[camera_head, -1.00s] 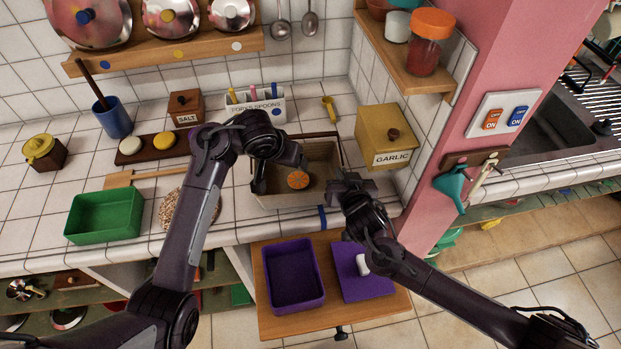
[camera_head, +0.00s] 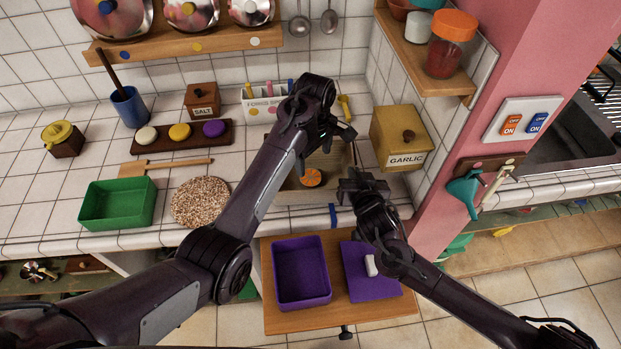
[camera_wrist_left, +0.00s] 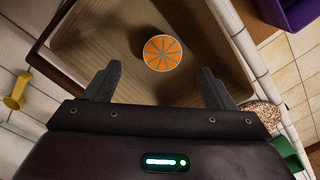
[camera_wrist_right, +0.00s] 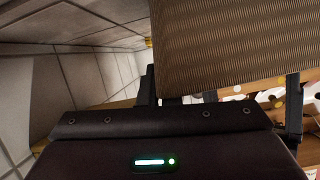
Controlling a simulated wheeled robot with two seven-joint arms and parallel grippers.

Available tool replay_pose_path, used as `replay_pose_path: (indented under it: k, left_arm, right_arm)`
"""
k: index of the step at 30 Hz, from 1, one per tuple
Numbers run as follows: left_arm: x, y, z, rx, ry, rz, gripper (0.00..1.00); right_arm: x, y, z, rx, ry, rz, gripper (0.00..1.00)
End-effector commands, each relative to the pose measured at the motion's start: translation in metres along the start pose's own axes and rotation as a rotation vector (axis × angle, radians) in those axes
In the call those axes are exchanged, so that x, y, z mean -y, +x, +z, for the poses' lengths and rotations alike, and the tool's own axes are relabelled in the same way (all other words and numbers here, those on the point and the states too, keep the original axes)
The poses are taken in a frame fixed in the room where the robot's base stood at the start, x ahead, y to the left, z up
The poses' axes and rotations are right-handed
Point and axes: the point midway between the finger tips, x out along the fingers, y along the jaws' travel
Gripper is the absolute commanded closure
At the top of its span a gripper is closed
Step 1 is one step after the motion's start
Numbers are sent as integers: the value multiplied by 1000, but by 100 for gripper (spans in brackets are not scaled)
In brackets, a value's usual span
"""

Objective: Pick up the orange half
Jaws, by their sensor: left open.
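The orange half (camera_head: 311,178) lies cut face up on the floor of a brown open tray (camera_head: 292,198) at the counter's front. In the left wrist view, the orange half (camera_wrist_left: 161,52) lies just beyond my open left fingertips (camera_wrist_left: 158,80), roughly centred between them and apart from them. In the head view, my left gripper (camera_head: 345,132) is above the tray's back right part. My right gripper (camera_head: 362,184) is at the tray's right side. In the right wrist view its fingers (camera_wrist_right: 222,98) are spread, with a brown ribbed surface (camera_wrist_right: 235,45) beyond them.
A yellow garlic box (camera_head: 402,138) and the tiled wall stand close on the right. A green bin (camera_head: 117,204) and round speckled mat (camera_head: 200,202) are to the left. A purple bin (camera_head: 301,272) sits on a lower wooden board in front.

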Motion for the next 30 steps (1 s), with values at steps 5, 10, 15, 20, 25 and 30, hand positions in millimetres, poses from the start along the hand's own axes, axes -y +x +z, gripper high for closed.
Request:
replay_pose_path:
  k: [5, 10, 15, 20, 25, 30]
  left_arm:
    - [0, 20, 0, 0, 0, -1, 23]
    - [3, 35, -3, 0, 2, -2, 23]
    - [5, 60, -7, 1, 2, -2, 23]
    - [4, 73, -7, -1, 2, 2, 23]
    - [4, 74, -7, -1, 2, 2, 23]
    - [4, 74, -7, -1, 2, 2, 37]
  right_arm:
    - [0, 0, 0, 0, 0, 1, 100]
    - [0, 0, 0, 0, 0, 1, 100]
    - [0, 0, 0, 0, 0, 1, 100]
    - [0, 0, 0, 0, 0, 0, 100]
    - [0, 0, 0, 0, 0, 0, 100]
    - [0, 0, 0, 0, 0, 0, 100]
